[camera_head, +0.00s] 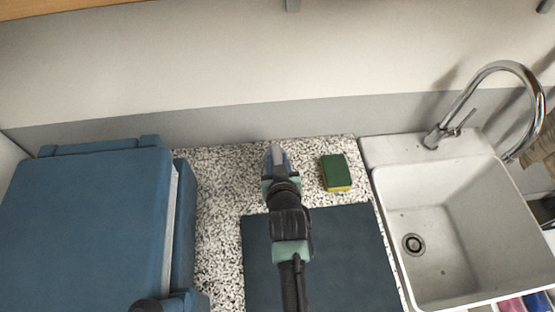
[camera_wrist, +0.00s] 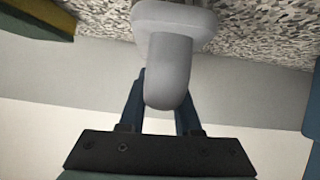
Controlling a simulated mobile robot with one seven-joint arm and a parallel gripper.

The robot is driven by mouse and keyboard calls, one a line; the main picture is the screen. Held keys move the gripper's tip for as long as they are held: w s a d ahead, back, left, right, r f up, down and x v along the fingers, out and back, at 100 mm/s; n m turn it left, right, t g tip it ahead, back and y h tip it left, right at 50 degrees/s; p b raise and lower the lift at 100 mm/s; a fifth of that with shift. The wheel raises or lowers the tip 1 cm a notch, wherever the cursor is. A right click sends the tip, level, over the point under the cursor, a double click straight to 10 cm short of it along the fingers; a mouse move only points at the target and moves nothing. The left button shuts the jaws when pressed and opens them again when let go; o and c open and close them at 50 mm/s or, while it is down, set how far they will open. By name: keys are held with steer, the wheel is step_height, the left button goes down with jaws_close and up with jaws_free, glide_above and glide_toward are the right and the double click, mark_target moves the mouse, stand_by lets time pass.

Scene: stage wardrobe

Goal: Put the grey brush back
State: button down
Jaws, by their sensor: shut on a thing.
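The grey brush (camera_wrist: 168,75) shows in the wrist view with its rounded handle between the two blue fingers of my gripper (camera_wrist: 162,98). Its wider end is toward the speckled counter; I cannot tell whether it touches. In the head view only a small grey part of the brush (camera_head: 276,148) shows at the tip of my gripper (camera_head: 277,160). My gripper is shut on the brush, over the speckled counter (camera_head: 225,190) behind the dark mat. The arm hides much of the brush from the head camera.
A green and yellow sponge (camera_head: 335,171) lies on the counter just right of my gripper. A dark blue mat (camera_head: 350,260) lies in front. A white sink (camera_head: 455,215) with a chrome tap (camera_head: 510,68) is at right. A large blue case (camera_head: 85,225) fills the left. The wall is behind.

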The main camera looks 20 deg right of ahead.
steer(key=c, duration=0.6)
jaws_free()
steer(key=shift+f, duration=0.15)
steer(key=shift+r, duration=0.2)
steer(key=v, duration=1.2)
